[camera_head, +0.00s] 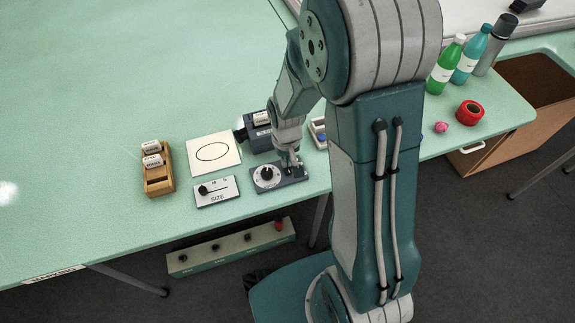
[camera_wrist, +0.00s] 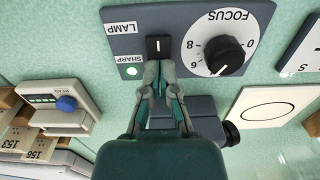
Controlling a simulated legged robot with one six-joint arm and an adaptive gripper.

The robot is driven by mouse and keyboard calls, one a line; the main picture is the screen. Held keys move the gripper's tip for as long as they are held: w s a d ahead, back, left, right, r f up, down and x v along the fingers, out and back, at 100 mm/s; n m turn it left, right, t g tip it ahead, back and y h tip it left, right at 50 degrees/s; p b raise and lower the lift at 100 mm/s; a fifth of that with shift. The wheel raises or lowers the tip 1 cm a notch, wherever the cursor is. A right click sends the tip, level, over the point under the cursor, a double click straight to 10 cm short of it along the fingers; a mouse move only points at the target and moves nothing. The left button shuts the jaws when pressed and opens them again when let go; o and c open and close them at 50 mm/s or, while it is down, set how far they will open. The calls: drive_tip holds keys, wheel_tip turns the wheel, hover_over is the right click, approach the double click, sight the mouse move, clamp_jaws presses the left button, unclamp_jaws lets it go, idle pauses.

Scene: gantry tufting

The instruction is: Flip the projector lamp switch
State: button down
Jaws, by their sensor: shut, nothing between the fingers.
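The lamp switch (camera_wrist: 159,46) is a small black rocker with a white line mark, set on a dark grey panel (camera_wrist: 180,14) labelled LAMP and FOCUS. My gripper (camera_wrist: 160,66) is shut and empty, its fingertips at the switch's near edge in the wrist view. I cannot tell whether they touch it or which way the rocker is tipped. In the head view my gripper (camera_head: 290,163) points down over the right part of the panel (camera_head: 293,178) and hides the switch. The dark projector (camera_head: 257,138) stands behind the panel; its body (camera_wrist: 205,124) also shows in the wrist view.
A SIZE slider panel (camera_head: 217,191), a card with an oval (camera_head: 214,154) and a wooden tray (camera_head: 160,184) lie to the left. Bottles (camera_head: 446,66) stand at right.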

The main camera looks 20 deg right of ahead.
drive_tip(key=shift+f, duration=0.15)
drive_tip(key=shift+r, duration=3.55)
drive_tip(key=shift+r, duration=0.2)
drive_tip(key=s+r+t, duration=0.5)
drive_tip(key=s+r, duration=0.9)
drive_tip(key=r, duration=0.4)
drive_tip(key=shift+r+t, duration=0.3)
drive_tip(key=shift+r, duration=0.05)
